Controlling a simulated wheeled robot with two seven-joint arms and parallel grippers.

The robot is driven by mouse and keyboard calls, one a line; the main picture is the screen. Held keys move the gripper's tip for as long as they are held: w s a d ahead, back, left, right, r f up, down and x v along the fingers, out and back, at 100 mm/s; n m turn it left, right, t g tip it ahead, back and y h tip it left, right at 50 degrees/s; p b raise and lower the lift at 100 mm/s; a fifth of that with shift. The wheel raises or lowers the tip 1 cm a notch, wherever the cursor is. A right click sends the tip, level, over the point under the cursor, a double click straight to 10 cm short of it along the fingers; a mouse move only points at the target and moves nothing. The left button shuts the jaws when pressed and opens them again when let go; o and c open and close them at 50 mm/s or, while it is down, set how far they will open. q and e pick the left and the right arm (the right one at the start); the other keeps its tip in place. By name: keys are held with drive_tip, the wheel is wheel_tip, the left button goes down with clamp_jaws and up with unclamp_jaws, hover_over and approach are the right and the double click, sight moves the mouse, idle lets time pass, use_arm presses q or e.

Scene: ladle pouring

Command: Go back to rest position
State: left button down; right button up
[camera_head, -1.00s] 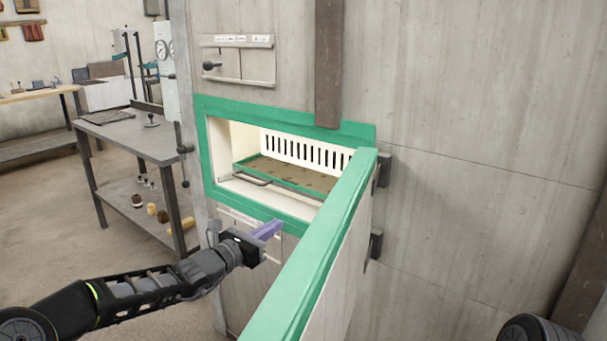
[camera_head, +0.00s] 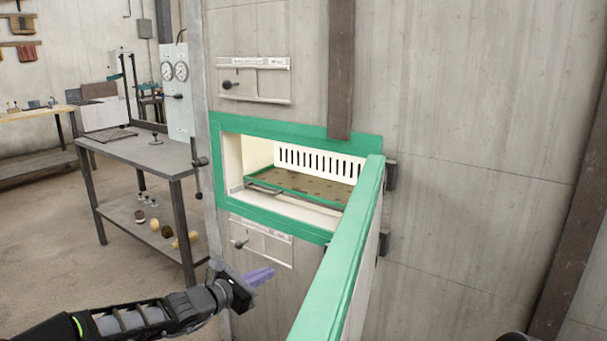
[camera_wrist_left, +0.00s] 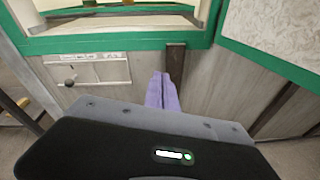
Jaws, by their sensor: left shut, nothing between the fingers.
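My left gripper (camera_head: 260,276) is in front of the oven wall, below the open oven. Its purple fingers are shut with nothing between them. In the left wrist view the shut fingers (camera_wrist_left: 163,92) point toward the wall under the green frame. My right gripper is not in view.
The oven (camera_head: 372,150) has a green frame, and its door (camera_head: 345,250) stands open toward me, right of my left gripper. A tray (camera_head: 315,187) sits inside. A grey table (camera_head: 150,150) with small items on its lower shelf stands at the left. Floor between is clear.

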use_arm(q)
drive_tip(key=s+d+f+m+g+y+p, duration=0.1)
drive_tip(key=s+f+m+g+y+p, duration=0.5)
drive_tip(key=s+f+m, duration=1.1)
drive_tip(key=s+f+m+g+p, duration=0.1)
drive_tip(key=s+m+g+p, duration=0.1)
drive_tip(key=s, duration=0.7)
drive_tip(key=s+d+f+m+g+p, duration=0.1)
drive_tip(key=s+p, duration=0.4)
drive_tip(key=s, duration=0.5)
drive_tip(key=s+f+m+g+p, duration=0.2)
drive_tip(key=s+m+p, duration=0.2)
drive_tip(key=s, duration=0.6)
drive_tip(key=shift+d+f+g, duration=0.25)
drive_tip(key=shift+g, duration=0.05)
